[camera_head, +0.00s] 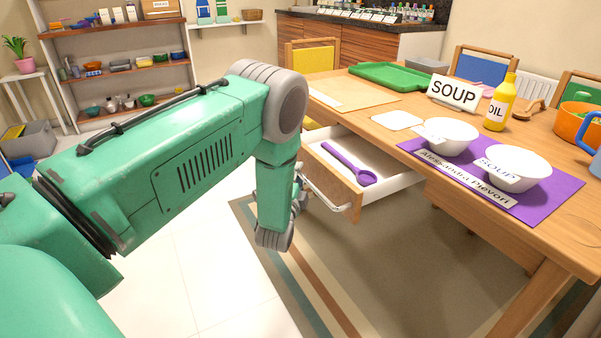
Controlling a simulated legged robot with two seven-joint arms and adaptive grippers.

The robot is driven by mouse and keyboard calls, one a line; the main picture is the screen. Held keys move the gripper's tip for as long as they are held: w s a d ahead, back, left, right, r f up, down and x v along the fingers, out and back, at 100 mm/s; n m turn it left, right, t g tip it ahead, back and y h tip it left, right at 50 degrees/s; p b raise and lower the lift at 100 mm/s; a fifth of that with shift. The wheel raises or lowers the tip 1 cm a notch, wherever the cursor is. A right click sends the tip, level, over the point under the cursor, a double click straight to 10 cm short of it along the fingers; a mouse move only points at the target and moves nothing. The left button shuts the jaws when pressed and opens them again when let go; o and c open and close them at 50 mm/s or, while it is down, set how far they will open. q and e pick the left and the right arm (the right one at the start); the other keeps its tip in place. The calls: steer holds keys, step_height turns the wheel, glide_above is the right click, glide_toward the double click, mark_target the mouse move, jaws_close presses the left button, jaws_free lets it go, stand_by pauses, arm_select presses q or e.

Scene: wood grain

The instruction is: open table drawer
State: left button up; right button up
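The table drawer (375,189) is pulled partly out of the wooden table (405,112), and its white inside shows. A purple spoon (349,164) lies in it. The drawer has a wooden front with a metal handle (322,195) on its outer face. My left gripper (290,210) is at the left of the drawer front, close to the handle and mostly hidden behind my green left forearm. I cannot tell whether its fingers touch the handle or how far they are closed. My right gripper is not in view.
On the table are two white bowls (452,136) on a purple mat (556,199), a yellow oil bottle (500,103), a soup sign (454,92), a green tray (390,75) and an orange pot (577,122). Chairs stand behind. The floor before the drawer is clear.

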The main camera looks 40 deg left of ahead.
arm_select(q)
steer(key=shift+a, duration=0.1)
steer(key=shift+s, duration=0.2)
steer(key=v, duration=1.1)
steer(key=shift+s+d+f, duration=0.2)
steer(key=shift+f, duration=0.05)
steer(key=s+d+f+n+g+h+p, duration=0.2)
steer(key=s+d+n+g+p, duration=0.1)
steer(key=s, duration=0.7)
steer(key=s+d+f+n+g+h+p, duration=0.1)
steer(key=s+d+n+g+h+p, duration=0.2)
steer(key=s+d+g, duration=0.3)
steer(key=s+d+f+n+g+h+p, duration=0.2)
steer(key=s+g, duration=0.6)
steer(key=s, duration=0.5)
steer(key=d+n+p, duration=0.1)
steer(key=d+n, duration=0.1)
steer(key=n, duration=0.1)
steer(key=shift+s+d+f+h+p, duration=0.15)
steer(key=shift+s+f+h+p, duration=0.15)
steer(key=shift+s+f+p, duration=0.1)
